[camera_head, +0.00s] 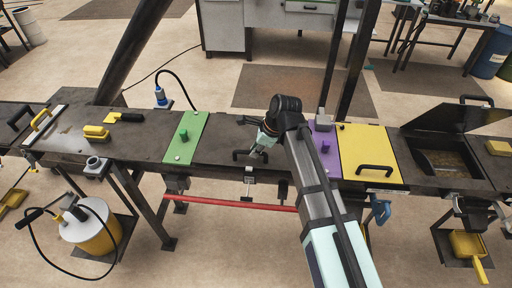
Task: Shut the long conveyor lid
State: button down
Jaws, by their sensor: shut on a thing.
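A long dark lid (215,148) lies between the green panel and the purple panel on the conveyor bench. It looks flat and level with the bench top; a small gap under it cannot be judged from here. Its black handle (240,155) is near the front edge. My gripper (257,153) points down at the right end of this handle and is shut on it. My wrist and arm come from the lower right and hide the lid's right part and some of the fingers.
A green panel (186,138) is left of the lid, a purple panel (325,150) right. Beyond is a yellow lid (368,150) with a black handle, then an open hatch (445,163) with a raised dark cover (470,119). A red bar (230,203) runs below the bench front. Dark posts rise behind.

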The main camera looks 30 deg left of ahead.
jog(key=shift+s+d+f, duration=0.1)
jog(key=shift+s+f, duration=0.05)
jog(key=shift+f, duration=0.35)
jog(key=shift+s+d+f, duration=0.1)
jog(key=shift+f, duration=0.35)
jog(key=c, duration=1.1)
grip_release()
jog(key=shift+c, duration=0.2)
jog(key=v, duration=1.2)
